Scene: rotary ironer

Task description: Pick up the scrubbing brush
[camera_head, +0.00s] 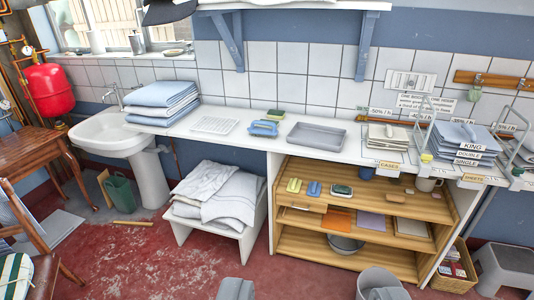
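A blue block with a raised handle, which looks like the scrubbing brush (264,127), lies on the white counter (205,124), left of the grey tray. Its underside is hidden, so I cannot see bristles. A smaller blue item (314,188) lies on the wooden shelf below, between a yellow item (293,185) and a dark green-and-white one (341,190). I cannot tell if any of these is a brush. I cannot make out my gripper in this view, and nothing touches the blue block.
A grey tray (316,137), a sponge (276,114) and a white rack (215,126) are near the blue block. Folded blue linen (163,101) is further left. A linen bench (240,228), a bucket (380,284) and a grey object (236,289) stand before the counter. Red floor lies open at left.

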